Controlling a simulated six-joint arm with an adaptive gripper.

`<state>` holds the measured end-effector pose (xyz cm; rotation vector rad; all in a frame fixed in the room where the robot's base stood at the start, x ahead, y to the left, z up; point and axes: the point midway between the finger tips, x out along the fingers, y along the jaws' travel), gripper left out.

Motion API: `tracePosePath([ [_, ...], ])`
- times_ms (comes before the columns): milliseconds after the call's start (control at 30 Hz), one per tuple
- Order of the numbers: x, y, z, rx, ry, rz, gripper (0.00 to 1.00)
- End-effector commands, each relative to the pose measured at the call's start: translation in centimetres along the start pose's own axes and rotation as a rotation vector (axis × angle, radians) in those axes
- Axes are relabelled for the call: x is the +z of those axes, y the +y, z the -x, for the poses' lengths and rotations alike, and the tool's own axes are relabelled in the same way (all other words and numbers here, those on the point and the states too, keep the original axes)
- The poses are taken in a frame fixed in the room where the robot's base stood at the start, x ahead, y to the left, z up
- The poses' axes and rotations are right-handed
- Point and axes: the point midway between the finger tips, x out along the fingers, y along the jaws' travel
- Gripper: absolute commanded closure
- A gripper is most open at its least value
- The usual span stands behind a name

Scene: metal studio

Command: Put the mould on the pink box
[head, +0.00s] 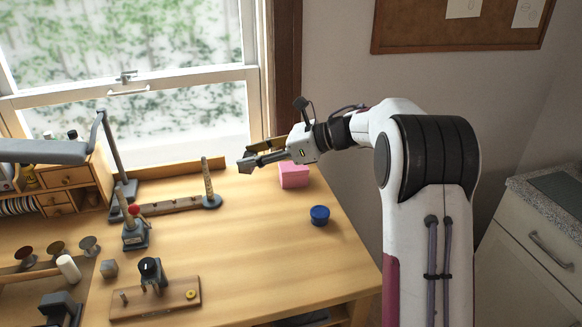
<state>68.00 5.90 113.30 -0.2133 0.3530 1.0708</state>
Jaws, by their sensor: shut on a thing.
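The pink box (294,177) sits on the wooden bench near its back right, just right of and below my gripper's fingers. My gripper (253,161) points left above the back of the bench, left of the box. It is shut on a small grey piece (245,167) at its fingertips, which appears to be the mould. The fingers and the viewing angle hide part of it. The held piece looks raised above the bench, apart from the box; its exact height is hard to tell.
A blue round container (319,215) stands in front of the pink box. A ring mandrel (209,186) stands upright to the left, near a wooden rack (170,206). A wooden board with a tool (156,298) lies at the front. The bench's middle is clear.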

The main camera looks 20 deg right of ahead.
Motion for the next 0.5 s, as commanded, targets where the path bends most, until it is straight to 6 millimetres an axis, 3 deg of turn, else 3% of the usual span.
tracePosePath([
  [200, 0.8, -5.0, 2.6, -0.209, -0.002, -0.084, 0.93],
  [500, 0.5, -10.4, 5.9, -0.46, -0.001, -0.19, 0.93],
])
